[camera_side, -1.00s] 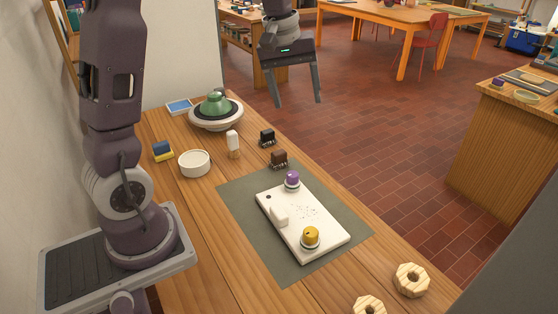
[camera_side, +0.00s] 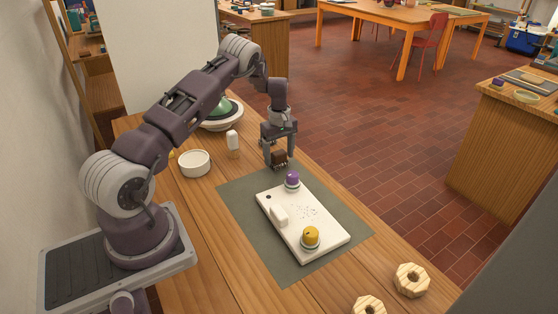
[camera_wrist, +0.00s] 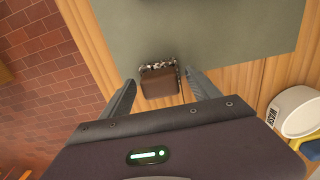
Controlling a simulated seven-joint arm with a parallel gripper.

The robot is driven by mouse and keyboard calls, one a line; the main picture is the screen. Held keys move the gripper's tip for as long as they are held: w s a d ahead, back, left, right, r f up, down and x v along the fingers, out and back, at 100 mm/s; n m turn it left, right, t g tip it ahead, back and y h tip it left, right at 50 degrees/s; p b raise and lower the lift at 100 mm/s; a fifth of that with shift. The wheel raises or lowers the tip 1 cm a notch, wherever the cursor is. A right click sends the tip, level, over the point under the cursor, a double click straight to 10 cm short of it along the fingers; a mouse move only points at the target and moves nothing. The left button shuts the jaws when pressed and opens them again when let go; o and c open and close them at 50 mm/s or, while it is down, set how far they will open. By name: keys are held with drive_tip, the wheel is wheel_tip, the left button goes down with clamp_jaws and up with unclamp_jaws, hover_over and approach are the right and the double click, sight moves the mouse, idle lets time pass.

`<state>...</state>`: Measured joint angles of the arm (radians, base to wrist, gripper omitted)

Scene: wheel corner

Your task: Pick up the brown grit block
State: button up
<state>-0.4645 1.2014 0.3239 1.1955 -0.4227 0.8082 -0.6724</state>
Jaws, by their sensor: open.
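The brown grit block (camera_side: 279,157) stands on the wooden table just behind the grey-green mat in the side view. In the wrist view the brown grit block (camera_wrist: 159,81) shows a brown body with a speckled gritty edge, close to the mat. My gripper (camera_side: 280,163) is over the block, pointing down, with a finger on either side of it. In the wrist view the fingers of my gripper (camera_wrist: 160,88) are apart, with the block between their tips and a gap on each side. The black block seen earlier is hidden behind my gripper in the side view.
Two octagonal wooden rings lie at the front right.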

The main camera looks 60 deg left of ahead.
sight(279, 152)
clamp_jaws()
wheel_tip(279, 152, up, 10)
drive_tip(key=shift+r, duration=0.1)
drive_tip(key=c, duration=0.7)
unclamp_jaws()
clamp_jaws()
